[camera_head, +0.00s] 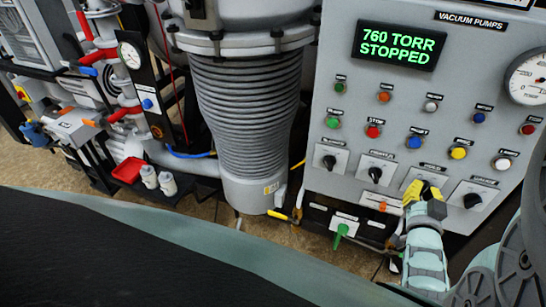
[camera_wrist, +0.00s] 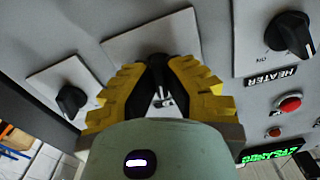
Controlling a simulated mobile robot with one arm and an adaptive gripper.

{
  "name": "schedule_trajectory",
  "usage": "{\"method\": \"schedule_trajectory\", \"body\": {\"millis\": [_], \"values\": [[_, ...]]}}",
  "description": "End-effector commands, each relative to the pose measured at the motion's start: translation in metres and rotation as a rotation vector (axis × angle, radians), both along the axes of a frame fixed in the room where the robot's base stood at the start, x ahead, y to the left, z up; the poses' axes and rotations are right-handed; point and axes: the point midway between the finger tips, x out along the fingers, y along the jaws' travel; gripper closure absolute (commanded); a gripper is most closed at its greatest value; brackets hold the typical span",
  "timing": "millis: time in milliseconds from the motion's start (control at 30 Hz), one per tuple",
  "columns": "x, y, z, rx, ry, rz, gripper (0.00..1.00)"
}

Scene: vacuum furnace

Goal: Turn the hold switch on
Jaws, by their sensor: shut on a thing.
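The vacuum pumps panel (camera_head: 440,110) stands at the right in the head view, with a row of black rotary switches on white plates low on it. My gripper (camera_head: 422,191) is at this row, between the second switch (camera_head: 376,173) and the rightmost switch (camera_head: 473,200). In the wrist view my yellow-padded gripper (camera_wrist: 158,84) is shut around a black switch knob (camera_wrist: 159,96) in front of its plate (camera_wrist: 150,40). The fingers hide most of the knob, so its setting cannot be read.
The green display (camera_head: 398,46) reads 760 TORR STOPPED. In the wrist view, a neighbouring knob (camera_wrist: 71,100) is at the left and the HEATER knob (camera_wrist: 292,33) at the right, near a red button (camera_wrist: 289,103). A grey bellows column (camera_head: 245,110) stands left of the panel.

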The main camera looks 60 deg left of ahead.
Motion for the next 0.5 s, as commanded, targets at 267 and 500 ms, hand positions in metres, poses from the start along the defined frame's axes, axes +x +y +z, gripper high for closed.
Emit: {"method": "schedule_trajectory", "body": {"millis": [267, 500], "values": [[-0.0001, 0.0019, -0.0006, 0.166, 0.110, 0.005, 1.00], [-0.0004, 0.0015, -0.0011, 0.247, 0.168, 0.005, 1.00]]}}
